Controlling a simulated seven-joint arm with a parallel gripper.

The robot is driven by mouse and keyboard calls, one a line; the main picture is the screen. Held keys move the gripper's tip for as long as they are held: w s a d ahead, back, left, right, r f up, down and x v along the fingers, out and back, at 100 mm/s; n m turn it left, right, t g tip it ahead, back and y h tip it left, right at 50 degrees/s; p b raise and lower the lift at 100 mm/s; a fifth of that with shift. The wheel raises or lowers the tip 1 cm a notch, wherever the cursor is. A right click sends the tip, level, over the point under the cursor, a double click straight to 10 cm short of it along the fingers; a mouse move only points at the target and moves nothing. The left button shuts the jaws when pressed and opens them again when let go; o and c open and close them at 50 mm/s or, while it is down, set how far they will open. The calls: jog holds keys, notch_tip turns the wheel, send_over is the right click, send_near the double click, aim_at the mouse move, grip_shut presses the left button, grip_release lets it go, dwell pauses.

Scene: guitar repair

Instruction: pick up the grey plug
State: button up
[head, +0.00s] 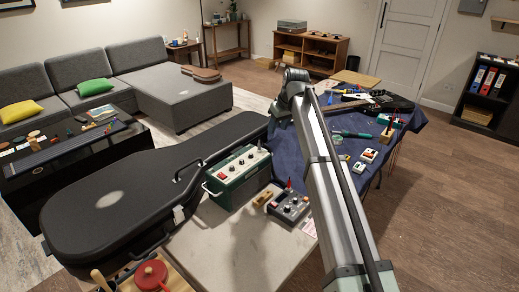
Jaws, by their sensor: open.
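I cannot pick out the grey plug in the head view; it is hidden or too small to tell. My arm rises from the bottom right, bends at the top middle, and its far part drops toward the blue cloth beside the guitar case. My gripper's fingers cannot be made out there, so their place relative to the plug does not show.
The black guitar case (105,205) fills the left of the bench (215,245). A green amplifier (238,178) and a dark control box (289,207) stand near its middle. Pedals (365,158), a guitar (375,100) and small tools lie on the blue cloth (333,118).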

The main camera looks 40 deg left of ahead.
aim_at(260, 144)
jog(key=s+a+r, duration=0.2)
jog(key=a+r, duration=0.1)
jog(key=shift+n, duration=0.3)
jog(key=x, duration=1.4)
jog(key=shift+w+a, duration=0.15)
grip_shut()
